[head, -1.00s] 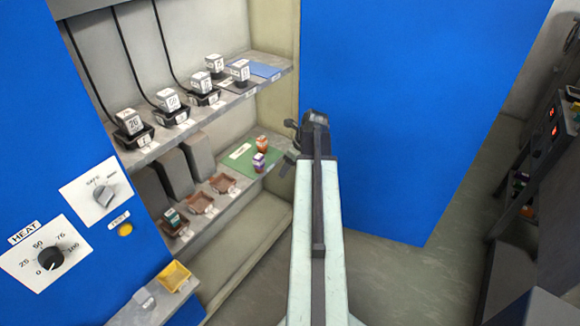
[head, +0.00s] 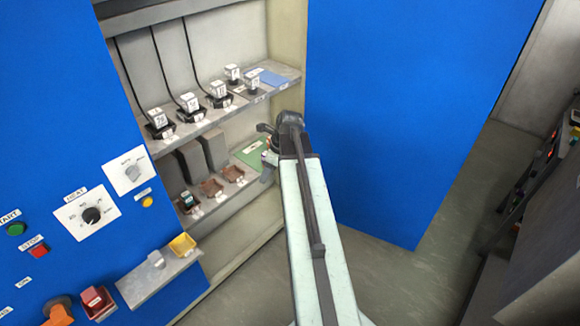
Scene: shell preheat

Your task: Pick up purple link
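The purple link (head: 269,157) is a small block with a pale top, at the green mat (head: 249,153) on the right end of the lower shelf. Only a little of it shows beside my gripper. My gripper (head: 266,150) is at the far end of my arm, right at the link. Its fingers are small and partly hidden by the arm, so I cannot tell whether they touch the link.
Brown trays (head: 212,187) line the lower shelf left of the mat. The upper shelf (head: 205,124) above holds several white labelled cubes in black sockets. A blue panel (head: 400,110) stands to the right. A yellow bin (head: 182,244) sits on a ledge at lower left.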

